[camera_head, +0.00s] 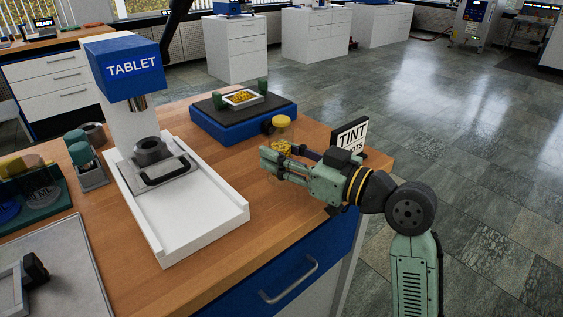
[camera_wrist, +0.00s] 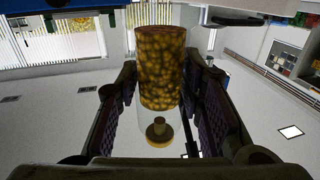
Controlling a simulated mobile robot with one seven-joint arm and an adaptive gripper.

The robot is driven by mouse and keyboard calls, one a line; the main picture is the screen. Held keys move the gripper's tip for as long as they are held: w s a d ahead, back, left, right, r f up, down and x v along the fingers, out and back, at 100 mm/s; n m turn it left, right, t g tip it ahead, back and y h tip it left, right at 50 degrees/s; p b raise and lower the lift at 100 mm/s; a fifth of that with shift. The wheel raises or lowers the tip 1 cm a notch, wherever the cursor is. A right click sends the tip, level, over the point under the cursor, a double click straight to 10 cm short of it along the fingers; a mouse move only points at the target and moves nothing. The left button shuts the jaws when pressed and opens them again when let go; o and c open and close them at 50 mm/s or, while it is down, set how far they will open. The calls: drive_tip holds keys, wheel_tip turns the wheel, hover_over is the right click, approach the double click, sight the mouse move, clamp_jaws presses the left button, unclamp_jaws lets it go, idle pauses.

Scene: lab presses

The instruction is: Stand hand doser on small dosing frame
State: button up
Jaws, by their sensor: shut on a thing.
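The hand doser (camera_head: 282,123) looks like a clear cylinder with a yellow cap and yellow granules inside. My gripper (camera_head: 272,164) is shut on it near the right back of the wooden bench, and hides part of its lower body. In the wrist view the granule-filled cylinder (camera_wrist: 161,70) stands between my finger pads, with a yellow knob-like part below it. A small pale frame (camera_head: 243,98) filled with yellow granules lies between two green posts on a black-topped blue platform, behind and left of the doser. I cannot tell whether this is the small dosing frame.
Teal-capped items (camera_head: 82,153) and a grey tray (camera_head: 70,265) occupy the left. The bench's right front is clear.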

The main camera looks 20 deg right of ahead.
drive_tip(key=shift+w+f, duration=0.15)
drive_tip(key=shift+w, duration=0.05)
wheel_tip(320, 180, down, 3)
drive_tip(key=shift+p, duration=0.35)
drive_tip(key=shift+f, duration=0.15)
drive_tip(key=shift+f+b, duration=0.2)
drive_tip(key=shift+b, duration=0.1)
drive_tip(key=o, duration=1.2)
